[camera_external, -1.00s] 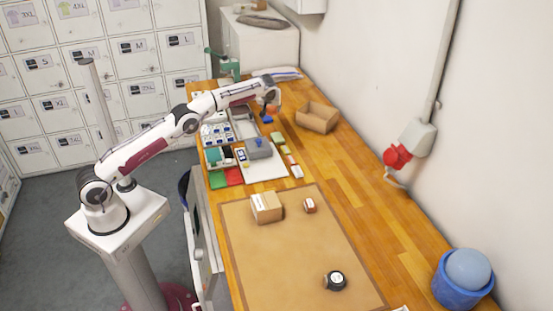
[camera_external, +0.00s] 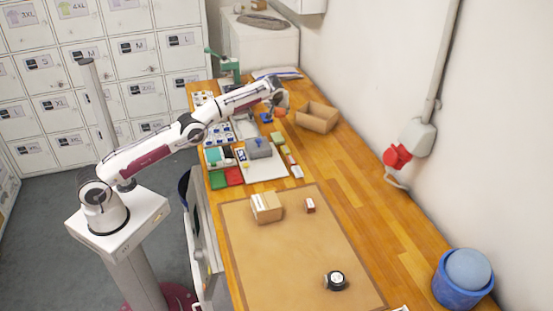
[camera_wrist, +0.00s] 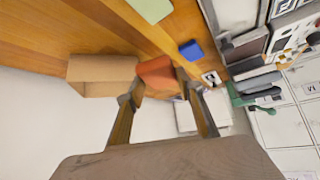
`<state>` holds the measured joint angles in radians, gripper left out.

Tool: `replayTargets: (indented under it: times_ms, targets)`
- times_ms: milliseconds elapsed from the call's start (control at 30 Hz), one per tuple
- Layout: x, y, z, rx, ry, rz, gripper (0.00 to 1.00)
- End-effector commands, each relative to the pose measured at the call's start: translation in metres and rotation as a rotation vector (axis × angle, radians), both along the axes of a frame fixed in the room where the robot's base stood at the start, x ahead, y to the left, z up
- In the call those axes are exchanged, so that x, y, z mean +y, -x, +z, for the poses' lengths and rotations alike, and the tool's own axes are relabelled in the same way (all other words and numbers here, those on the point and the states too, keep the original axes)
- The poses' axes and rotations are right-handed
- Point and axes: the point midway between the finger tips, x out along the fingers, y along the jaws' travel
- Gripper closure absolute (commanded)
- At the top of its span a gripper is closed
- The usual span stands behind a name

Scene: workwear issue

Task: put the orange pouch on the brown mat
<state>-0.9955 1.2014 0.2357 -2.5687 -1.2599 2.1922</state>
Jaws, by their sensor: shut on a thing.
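The orange pouch (camera_external: 280,112) is at the end of my arm in the external view, over the far part of the wooden bench. In the wrist view the orange pouch (camera_wrist: 156,73) sits between the two fingertips of my gripper (camera_wrist: 158,86), which is shut on it. My gripper (camera_external: 278,106) looks small in the external view, and its fingers are hard to make out there. The brown mat (camera_external: 285,255) lies flat on the near part of the bench, well away from my gripper.
On the mat are a cardboard box (camera_external: 266,208), a small red-brown box (camera_external: 310,205) and a dark round item (camera_external: 336,281). An open cardboard box (camera_external: 317,117) stands right of my gripper. A blue item (camera_external: 266,117) lies close by. Much of the mat is bare.

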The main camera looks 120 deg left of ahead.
Motion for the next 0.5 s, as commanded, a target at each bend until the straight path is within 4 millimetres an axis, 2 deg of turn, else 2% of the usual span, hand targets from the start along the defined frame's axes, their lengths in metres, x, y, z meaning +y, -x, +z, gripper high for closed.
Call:
replayTargets:
  times_ms: [500]
  targets:
    - [-0.012,-0.020,0.008,-0.001,-0.002,-0.031,0.92]
